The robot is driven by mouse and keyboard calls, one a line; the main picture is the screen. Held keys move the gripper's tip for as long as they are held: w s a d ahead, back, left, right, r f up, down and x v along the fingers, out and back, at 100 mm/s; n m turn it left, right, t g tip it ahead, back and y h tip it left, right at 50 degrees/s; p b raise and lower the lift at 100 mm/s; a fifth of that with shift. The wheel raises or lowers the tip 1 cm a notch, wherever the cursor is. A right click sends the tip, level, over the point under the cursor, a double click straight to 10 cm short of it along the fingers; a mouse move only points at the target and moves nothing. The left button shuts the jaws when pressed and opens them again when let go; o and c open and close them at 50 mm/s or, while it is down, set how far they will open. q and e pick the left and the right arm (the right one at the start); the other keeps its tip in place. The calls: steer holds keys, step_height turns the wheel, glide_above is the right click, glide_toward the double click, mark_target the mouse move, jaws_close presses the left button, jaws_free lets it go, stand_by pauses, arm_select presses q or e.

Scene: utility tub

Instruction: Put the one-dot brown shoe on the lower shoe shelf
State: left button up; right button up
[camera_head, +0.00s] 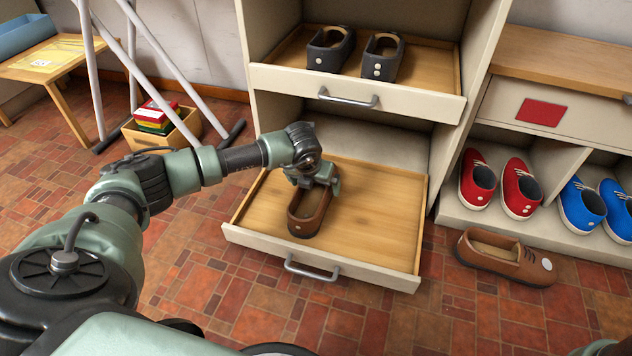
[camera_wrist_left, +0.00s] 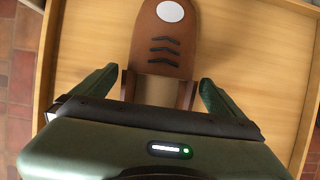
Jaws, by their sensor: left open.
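A brown shoe (camera_head: 305,222) sits on the wooden floor of the pulled-out lower shelf (camera_head: 385,215), heel towards me. Its heel dots are not clear. My left gripper (camera_head: 318,182) is open, low over this shoe and hiding part of it. In the left wrist view the brown shoe (camera_wrist_left: 165,45) shows a white oval and black laces, with an open green finger (camera_wrist_left: 157,90) pair on either side and gaps between. A second brown shoe (camera_head: 505,258) lies on the tiled floor right of the shelf, with a white oval at its right end. My right gripper is not in view.
The upper pull-out shelf (camera_head: 355,88) holds two dark shoes above my gripper. Red shoes (camera_head: 500,185) and blue shoes (camera_head: 598,208) stand in the bench cubbies at right. A box (camera_head: 160,130) and a grey metal frame stand at left. The lower shelf is clear right of the shoe.

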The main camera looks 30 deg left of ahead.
mark_target(311, 204)
arm_select(q)
steer(key=p+v, duration=0.5)
steer(key=v, duration=0.3)
steer(key=shift+r, duration=0.2)
steer(key=shift+s, duration=0.1)
